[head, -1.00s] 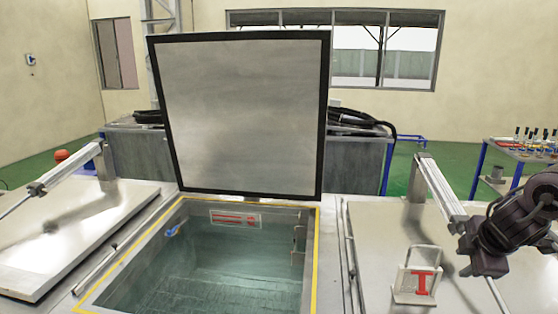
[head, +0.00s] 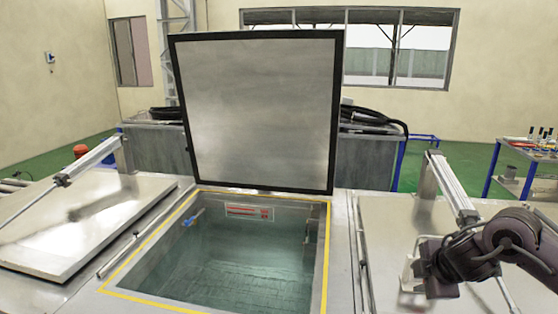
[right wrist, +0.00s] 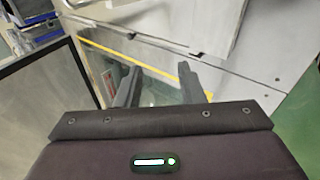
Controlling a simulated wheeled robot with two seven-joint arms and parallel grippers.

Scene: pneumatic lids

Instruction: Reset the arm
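My right arm comes in from the right in the head view, and its dark gripper (head: 428,274) is above the closed right lid, in front of that lid's handle (head: 408,272). In the right wrist view the two fingers of my right gripper (right wrist: 160,78) stand apart with nothing held between them. The middle lid (head: 262,110), a grey panel with a black rim, stands raised behind the open tank (head: 240,255). My left gripper is not in view.
A closed left lid (head: 85,225) and the right lid (head: 385,225) flank the tank, each with a pneumatic cylinder above it; the right cylinder (head: 450,185) is close to my arm. A blue-legged table (head: 515,150) with small items stands at the far right.

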